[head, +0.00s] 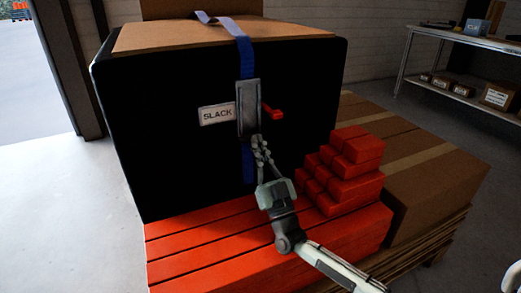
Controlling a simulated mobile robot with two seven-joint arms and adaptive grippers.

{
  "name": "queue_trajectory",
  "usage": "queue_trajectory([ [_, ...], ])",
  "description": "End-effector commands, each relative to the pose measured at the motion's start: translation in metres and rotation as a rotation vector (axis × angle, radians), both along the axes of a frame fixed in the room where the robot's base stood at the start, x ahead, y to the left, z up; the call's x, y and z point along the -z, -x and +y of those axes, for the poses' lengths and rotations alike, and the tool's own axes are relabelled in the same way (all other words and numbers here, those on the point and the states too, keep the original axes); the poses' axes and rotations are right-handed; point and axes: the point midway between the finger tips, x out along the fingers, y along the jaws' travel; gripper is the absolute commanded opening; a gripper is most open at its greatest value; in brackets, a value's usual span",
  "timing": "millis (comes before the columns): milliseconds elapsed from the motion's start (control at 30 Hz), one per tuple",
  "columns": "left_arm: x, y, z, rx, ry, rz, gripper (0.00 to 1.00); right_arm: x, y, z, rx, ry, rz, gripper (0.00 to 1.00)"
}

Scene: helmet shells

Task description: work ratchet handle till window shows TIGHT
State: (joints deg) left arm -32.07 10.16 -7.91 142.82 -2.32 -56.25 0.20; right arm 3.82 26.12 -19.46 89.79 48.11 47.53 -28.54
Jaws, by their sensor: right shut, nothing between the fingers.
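A black crate (170,120) with a brown top stands on a red slatted platform (190,245). A blue strap (245,50) runs over its top and down the front, through a grey ratchet body (249,95). A white window label (217,114) left of the ratchet reads SLACK. A red handle (273,111) sticks out to the right of the ratchet. My right gripper (257,140) is shut and empty, its fingertips just below the ratchet and below left of the red handle; I cannot tell whether they touch it. My left gripper is not in view.
Stacked red blocks (355,150) stand right of my right gripper, close to my arm. Brown cartons (430,180) on a pallet lie farther right. A shelf bench (470,45) with small boxes stands at the back right. Open floor (50,200) lies left.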

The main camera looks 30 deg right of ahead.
Motion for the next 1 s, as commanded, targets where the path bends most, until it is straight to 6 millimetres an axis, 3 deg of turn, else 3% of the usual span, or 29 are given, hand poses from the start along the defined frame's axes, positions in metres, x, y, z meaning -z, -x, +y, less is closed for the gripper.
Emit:
queue_trajectory([
  [333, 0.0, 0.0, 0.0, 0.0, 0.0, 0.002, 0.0, 0.005, 0.0, 0.001, -0.002, 0.001, 0.013, 0.0],
  [467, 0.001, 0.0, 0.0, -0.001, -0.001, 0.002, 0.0, 0.011, 0.011, 0.001, 0.0, 0.001, 0.01, 0.0],
  [800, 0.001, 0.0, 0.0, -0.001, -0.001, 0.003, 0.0, 0.01, 0.084, 0.005, -0.001, -0.001, 0.008, 0.0],
  [1000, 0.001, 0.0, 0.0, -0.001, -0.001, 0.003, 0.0, 0.008, 0.117, 0.007, 0.0, 0.0, 0.004, 0.0],
])
